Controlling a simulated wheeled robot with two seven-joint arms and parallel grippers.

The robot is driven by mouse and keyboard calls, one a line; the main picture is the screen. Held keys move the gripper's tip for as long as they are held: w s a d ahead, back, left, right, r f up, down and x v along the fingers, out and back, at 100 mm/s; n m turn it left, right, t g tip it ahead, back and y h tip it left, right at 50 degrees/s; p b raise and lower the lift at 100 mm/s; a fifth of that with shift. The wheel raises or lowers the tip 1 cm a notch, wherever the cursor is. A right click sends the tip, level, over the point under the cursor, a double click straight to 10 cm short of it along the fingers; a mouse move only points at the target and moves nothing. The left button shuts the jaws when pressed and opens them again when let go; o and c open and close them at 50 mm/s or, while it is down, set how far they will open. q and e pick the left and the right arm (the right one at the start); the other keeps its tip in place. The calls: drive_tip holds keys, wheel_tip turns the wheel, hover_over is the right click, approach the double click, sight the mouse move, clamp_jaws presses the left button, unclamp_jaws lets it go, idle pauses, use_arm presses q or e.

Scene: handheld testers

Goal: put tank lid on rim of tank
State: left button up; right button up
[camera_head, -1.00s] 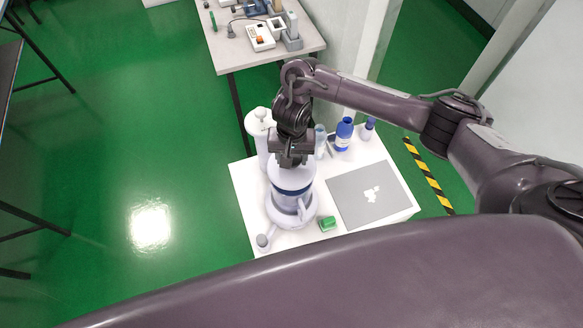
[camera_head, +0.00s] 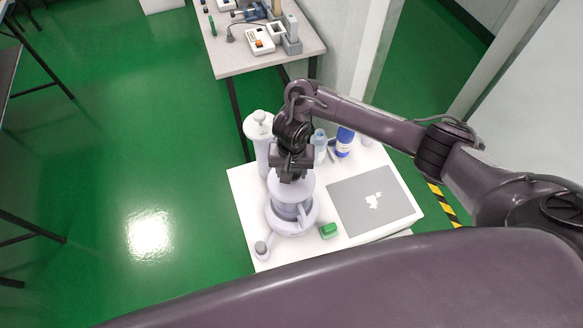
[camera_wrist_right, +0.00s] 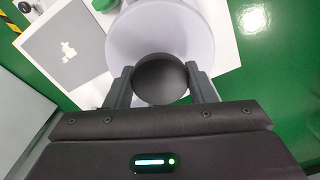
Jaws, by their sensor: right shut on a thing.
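The tank lid (camera_head: 290,187) is a pale round disc with a dark knob (camera_wrist_right: 160,76). My right gripper (camera_head: 290,171) is shut on that knob, one finger on each side in the wrist view (camera_wrist_right: 161,88). The lid's pale disc also fills the top middle of the wrist view (camera_wrist_right: 160,38). The tank (camera_head: 292,211) is a pale cylinder on a wide round base on the white table. The lid is level over the tank's top and hides its rim. I cannot tell whether lid and rim touch. My left gripper is out of view.
A tall white canister (camera_head: 259,128) stands close behind the gripper. Bottles, one with a blue label (camera_head: 344,142), stand at the table's back. A grey mat (camera_head: 350,205) with white pieces lies right of the tank. A green block (camera_head: 328,231) and a small capped container (camera_head: 261,249) are in front.

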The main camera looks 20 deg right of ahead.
sight(292, 171)
drive_tip(key=o, duration=1)
drive_tip(key=shift+r, duration=0.5)
drive_tip(key=shift+r+p, duration=3.35)
drive_tip(key=shift+r, duration=2.7)
